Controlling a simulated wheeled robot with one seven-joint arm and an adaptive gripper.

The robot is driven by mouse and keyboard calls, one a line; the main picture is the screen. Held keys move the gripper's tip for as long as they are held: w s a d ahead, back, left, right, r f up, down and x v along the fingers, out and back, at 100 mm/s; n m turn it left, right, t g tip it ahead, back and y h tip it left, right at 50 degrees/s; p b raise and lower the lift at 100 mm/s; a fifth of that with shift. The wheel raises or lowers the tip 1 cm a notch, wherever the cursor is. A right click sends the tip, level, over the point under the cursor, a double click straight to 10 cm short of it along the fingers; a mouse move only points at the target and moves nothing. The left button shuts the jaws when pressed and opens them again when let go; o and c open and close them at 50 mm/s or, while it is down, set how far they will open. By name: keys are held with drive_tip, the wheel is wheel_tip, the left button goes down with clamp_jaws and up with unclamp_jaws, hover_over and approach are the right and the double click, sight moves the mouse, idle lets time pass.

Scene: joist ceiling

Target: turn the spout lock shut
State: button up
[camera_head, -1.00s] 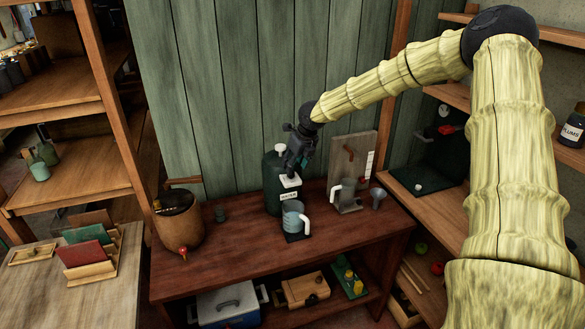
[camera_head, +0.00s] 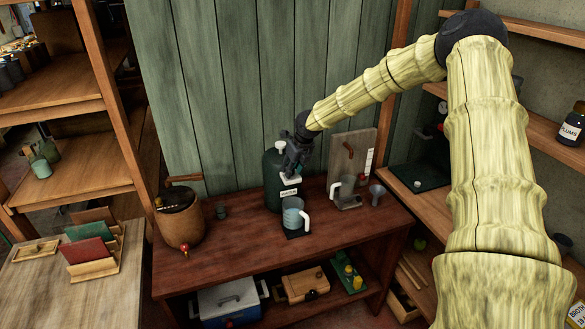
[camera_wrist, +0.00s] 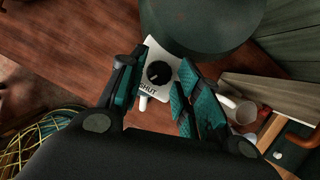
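The green canister (camera_head: 272,182) stands upright at the back of the dark red table, with a white cap on top. In the wrist view, the canister's dark round body (camera_wrist: 205,22) is at the top. A white plate on its front carries the spout lock, a round black knob (camera_wrist: 158,73), with the word SHUT printed at the plate's lower left. My gripper (camera_wrist: 163,62) is open, one finger on each side of the plate. It also shows in the head view (camera_head: 292,166), in front of the canister. I cannot tell whether a finger touches the knob.
A grey cup with a white handle (camera_head: 293,214) stands on a dark pad below the canister's front. A wooden barrel (camera_head: 182,222) stands to the left. The table's front is mostly clear.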

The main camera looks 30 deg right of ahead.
drive_tip(key=c, duration=0.5)
drive_tip(key=shift+d+n+y+p, duration=0.1)
drive_tip(key=shift+n+y+p, duration=0.2)
drive_tip(key=shift+n, duration=0.5)
drive_tip(key=o, duration=1)
drive_tip(key=shift+r, duration=0.1)
drive_tip(key=shift+v, duration=5.9)
drive_tip(key=shift+s, duration=0.1)
